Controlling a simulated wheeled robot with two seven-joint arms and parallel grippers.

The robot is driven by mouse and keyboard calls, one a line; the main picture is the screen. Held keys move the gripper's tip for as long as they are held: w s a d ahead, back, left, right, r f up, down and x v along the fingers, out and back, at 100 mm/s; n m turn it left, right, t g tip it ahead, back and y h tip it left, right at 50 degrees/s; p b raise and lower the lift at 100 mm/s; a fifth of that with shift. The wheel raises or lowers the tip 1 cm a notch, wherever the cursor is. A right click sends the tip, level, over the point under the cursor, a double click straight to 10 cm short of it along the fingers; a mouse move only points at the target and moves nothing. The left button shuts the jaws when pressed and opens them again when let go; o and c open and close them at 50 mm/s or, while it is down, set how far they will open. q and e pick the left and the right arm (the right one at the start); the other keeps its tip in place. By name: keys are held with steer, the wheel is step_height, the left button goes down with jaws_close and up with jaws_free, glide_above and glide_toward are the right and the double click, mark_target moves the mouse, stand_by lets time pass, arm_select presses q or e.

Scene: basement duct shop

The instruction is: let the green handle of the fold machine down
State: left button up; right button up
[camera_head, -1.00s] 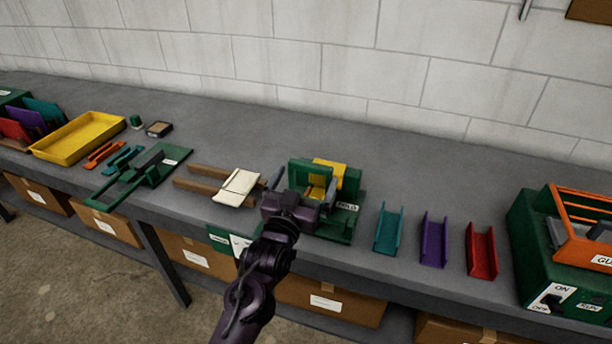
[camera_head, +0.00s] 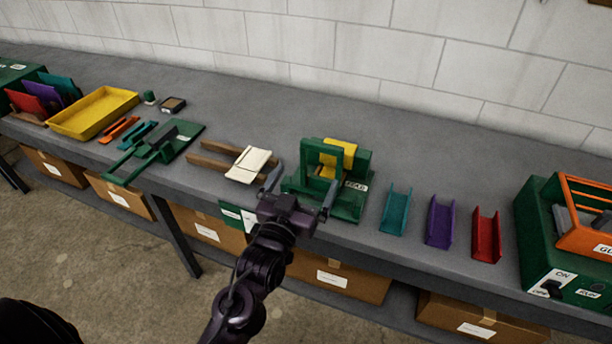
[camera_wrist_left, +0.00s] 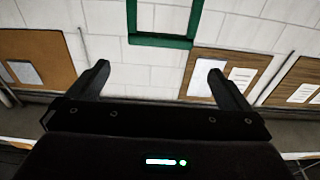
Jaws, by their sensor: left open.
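The fold machine (camera_head: 352,203) is a green block on the bench with a yellow part (camera_head: 346,150) at its back. Its green handle (camera_head: 312,154) stands up as a square frame. A green U-shaped frame, which looks like the handle, also shows at the top of the left wrist view (camera_wrist_left: 160,41), beyond and between the fingertips. My left gripper (camera_head: 298,189) is in front of the machine, its fingers spread wide and empty. It appears apart from the handle. My right gripper is not in view.
Teal, purple and red channels (camera_head: 440,222) stand right of the machine, then a green box with an orange frame (camera_head: 560,243). Left are a cream pad on wooden strips (camera_head: 215,160), a green lever tool (camera_head: 150,152) and a yellow tray (camera_head: 93,113). Cardboard boxes sit below.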

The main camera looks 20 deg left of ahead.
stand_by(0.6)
arm_select(q)
steer(key=s+b, duration=0.2)
steer(key=s, duration=0.5)
steer(key=shift+s+a+f+b, duration=0.15)
steer(key=shift+s+f+b, duration=0.15)
steer(key=shift+s+f, duration=0.15)
steer(key=shift+w, duration=0.1)
